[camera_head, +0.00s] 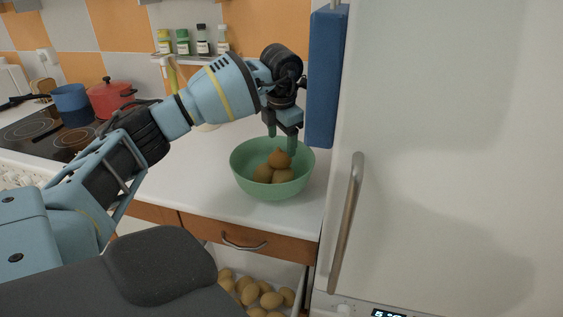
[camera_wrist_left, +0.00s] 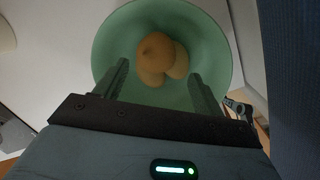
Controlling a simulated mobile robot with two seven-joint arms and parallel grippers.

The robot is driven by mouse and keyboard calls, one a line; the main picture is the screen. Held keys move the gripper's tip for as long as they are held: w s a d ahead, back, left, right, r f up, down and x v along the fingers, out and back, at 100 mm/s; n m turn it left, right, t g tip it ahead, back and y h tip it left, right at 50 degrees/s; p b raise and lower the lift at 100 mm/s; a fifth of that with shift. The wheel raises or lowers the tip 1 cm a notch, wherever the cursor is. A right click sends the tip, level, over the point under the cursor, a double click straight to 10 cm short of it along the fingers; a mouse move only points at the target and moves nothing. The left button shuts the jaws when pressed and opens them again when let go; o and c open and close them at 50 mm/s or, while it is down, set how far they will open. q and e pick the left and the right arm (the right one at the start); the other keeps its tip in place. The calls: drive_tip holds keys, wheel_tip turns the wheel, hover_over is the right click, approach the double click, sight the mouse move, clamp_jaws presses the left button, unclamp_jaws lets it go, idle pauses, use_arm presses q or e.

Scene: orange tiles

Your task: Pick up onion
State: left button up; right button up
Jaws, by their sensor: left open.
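Several brown onions lie heaped in a green bowl (camera_head: 246,180) on the white counter. The topmost onion (camera_head: 279,158) sits on the others; it also shows in the left wrist view (camera_wrist_left: 155,48), near the middle of the bowl (camera_wrist_left: 108,40). My left gripper (camera_head: 282,140) is above the bowl, pointing down. In the left wrist view its two fingers (camera_wrist_left: 158,82) are apart, with nothing between the tips, and the onions lie beyond them. My right gripper is in neither view.
A blue panel (camera_head: 326,78) hangs close to the right of my left gripper, beside a white fridge (camera_head: 450,130) with a metal handle (camera_head: 347,220). A drawer (camera_head: 255,237) and a bin of potato-like items (camera_head: 250,292) are below. A red pot (camera_head: 108,98) and a blue pot (camera_head: 72,103) stand left.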

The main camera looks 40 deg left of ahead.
sight(281, 155)
use_arm(q)
drive_tip(key=shift+w+a+f, duration=0.1)
drive_tip(key=shift+f, duration=0.65)
drive_tip(key=shift+a+f, duration=0.1)
drive_tip(key=shift+f, duration=0.2)
drive_tip(key=f, duration=0.4)
drive_tip(key=shift+w+a+f, duration=0.2)
drive_tip(key=shift+w+a, duration=0.1)
drive_tip(key=c, duration=0.8)
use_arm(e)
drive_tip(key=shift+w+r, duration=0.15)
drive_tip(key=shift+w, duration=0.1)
use_arm(q)
drive_tip(key=shift+r, duration=0.15)
